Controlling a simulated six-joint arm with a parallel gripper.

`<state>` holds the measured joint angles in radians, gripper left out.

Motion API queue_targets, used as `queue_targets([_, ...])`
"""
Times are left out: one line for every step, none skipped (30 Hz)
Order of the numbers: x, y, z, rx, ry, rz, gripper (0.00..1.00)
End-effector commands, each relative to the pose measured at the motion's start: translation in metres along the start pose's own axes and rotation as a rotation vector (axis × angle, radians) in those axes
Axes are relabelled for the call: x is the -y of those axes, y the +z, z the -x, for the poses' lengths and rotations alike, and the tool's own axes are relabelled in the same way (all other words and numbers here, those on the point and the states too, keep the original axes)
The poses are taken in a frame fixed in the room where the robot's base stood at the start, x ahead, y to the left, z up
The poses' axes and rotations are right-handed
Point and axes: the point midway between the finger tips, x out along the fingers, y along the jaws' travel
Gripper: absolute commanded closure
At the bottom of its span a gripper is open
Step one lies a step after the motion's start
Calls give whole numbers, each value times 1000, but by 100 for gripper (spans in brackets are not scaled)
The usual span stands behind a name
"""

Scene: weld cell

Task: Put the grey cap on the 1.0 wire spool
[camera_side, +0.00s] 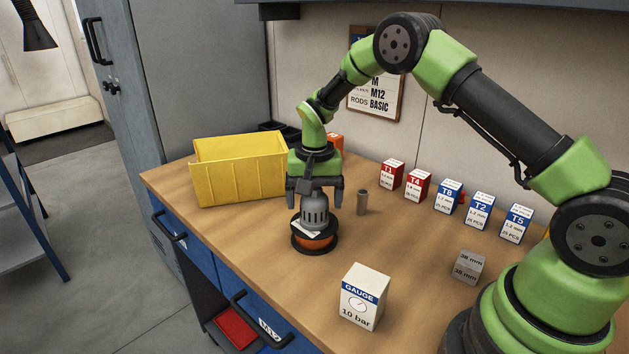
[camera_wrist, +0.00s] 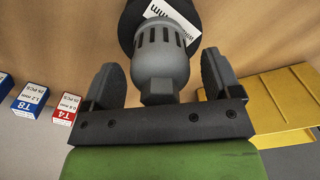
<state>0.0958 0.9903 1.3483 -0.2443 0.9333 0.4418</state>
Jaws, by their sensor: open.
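The grey cap (camera_side: 315,212), a slotted dome, sits on top of a wire spool (camera_side: 315,242) with black flanges and orange wire. In the wrist view the cap (camera_wrist: 160,65) is upright between the fingers, with the spool's dark flange (camera_wrist: 127,25) behind it. A white label shows on the spool; only part of its print, "mm", is readable, so I cannot tell the size. My gripper (camera_side: 314,203) is open above the spool, its fingers on either side of the cap. The wrist view shows gaps between my gripper (camera_wrist: 160,72) fingers and the cap.
A yellow bin (camera_side: 240,172) stands left of the spool. A small grey cylinder (camera_side: 362,202) stands close to its right. Several red and blue labelled boxes (camera_side: 448,196) line the back right. A gauge box (camera_side: 363,297) and a grey 38 mm block (camera_side: 468,267) stand nearer the front.

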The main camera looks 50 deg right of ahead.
Motion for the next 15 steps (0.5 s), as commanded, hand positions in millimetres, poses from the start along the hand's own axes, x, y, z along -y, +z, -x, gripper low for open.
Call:
queue_targets([0, -1, 7, -4, -2, 1, 17])
queue_targets([0, -1, 11, -3, -2, 1, 17])
queue_targets([1, -1, 18, -5, -4, 1, 17])
queue_targets([1, -1, 24, -4, -4, 0, 17])
queue_targets([1, -1, 31, -5, -5, -1, 17])
queue_targets([1, -1, 40, -5, -4, 0, 17])
queue_targets([1, -1, 48, -7, -5, 1, 17])
queue_targets([1, -1, 54, -6, -5, 0, 17])
queue_targets([1, -1, 64, -6, -5, -1, 17])
queue_targets([1, -1, 70, -6, -4, 0, 17])
queue_targets([1, -1, 76, -6, -5, 0, 17])
queue_targets([1, -1, 84, -5, -4, -1, 17])
queue_targets([0, 0, 90, -5, -4, -1, 17])
queue_targets([0, -1, 95, -5, -3, 0, 17])
queue_targets([1, -1, 100, -4, -3, 0, 17])
